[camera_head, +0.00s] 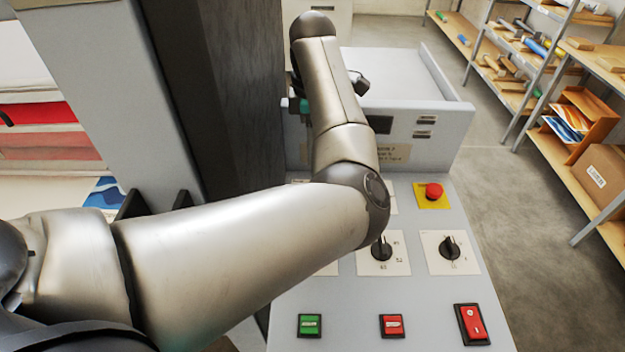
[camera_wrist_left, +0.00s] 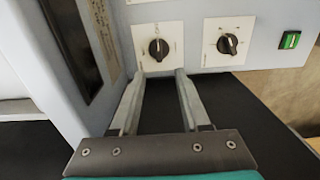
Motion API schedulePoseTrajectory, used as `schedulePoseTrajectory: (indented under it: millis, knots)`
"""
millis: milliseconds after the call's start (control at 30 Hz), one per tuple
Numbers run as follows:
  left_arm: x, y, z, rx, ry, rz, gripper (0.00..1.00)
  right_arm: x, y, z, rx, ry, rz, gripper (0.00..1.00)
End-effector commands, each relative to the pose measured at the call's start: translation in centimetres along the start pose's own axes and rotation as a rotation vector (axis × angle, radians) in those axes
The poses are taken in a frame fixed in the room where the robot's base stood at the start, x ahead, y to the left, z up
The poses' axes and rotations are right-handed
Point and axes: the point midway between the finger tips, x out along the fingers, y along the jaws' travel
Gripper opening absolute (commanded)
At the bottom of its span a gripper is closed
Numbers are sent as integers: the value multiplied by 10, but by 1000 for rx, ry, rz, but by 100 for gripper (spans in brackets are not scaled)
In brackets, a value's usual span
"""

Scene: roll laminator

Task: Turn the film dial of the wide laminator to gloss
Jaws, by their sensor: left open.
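In the left wrist view my left gripper (camera_wrist_left: 159,75) is open, its two fingers pointing at a black dial (camera_wrist_left: 158,48) on a white plate. The dial appears just beyond and between the fingertips; I cannot tell if they touch it. A second black dial (camera_wrist_left: 228,43) sits to its right on its own plate. The plate lettering is too small to read, so I cannot tell which is the film dial. In the head view my left arm covers part of the laminator panel (camera_head: 420,295) and hides the gripper's fingers. Two black dials (camera_head: 381,248) (camera_head: 449,248) show right of the arm.
The panel also carries a red emergency stop (camera_head: 433,191), a green button (camera_head: 310,325), a red button (camera_head: 392,325) and a red rocker switch (camera_head: 473,324). A dark upright block (camera_head: 240,80) stands left of the arm. Shelves (camera_head: 590,130) stand at the right beyond open floor.

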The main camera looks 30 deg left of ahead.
Motion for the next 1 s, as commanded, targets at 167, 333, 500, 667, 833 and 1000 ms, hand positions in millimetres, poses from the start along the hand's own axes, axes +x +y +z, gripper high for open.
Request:
schedulePoseTrajectory:
  millis: [167,333,500,667,833,1000]
  knots:
    - [42,-1,0,1,0,-4,46,0,1,0,0,0,2,71]
    - [76,-1,0,2,0,-3,46,1,2,-4,1,6,3,71]
    - [99,0,0,1,0,0,46,2,2,-6,1,11,3,71]
    - [110,0,0,1,0,1,46,2,2,-8,2,14,3,71]
    - [111,0,0,0,-1,1,46,2,2,-8,2,15,3,71]
    - [111,0,0,0,-1,1,41,2,2,-8,3,15,3,71]
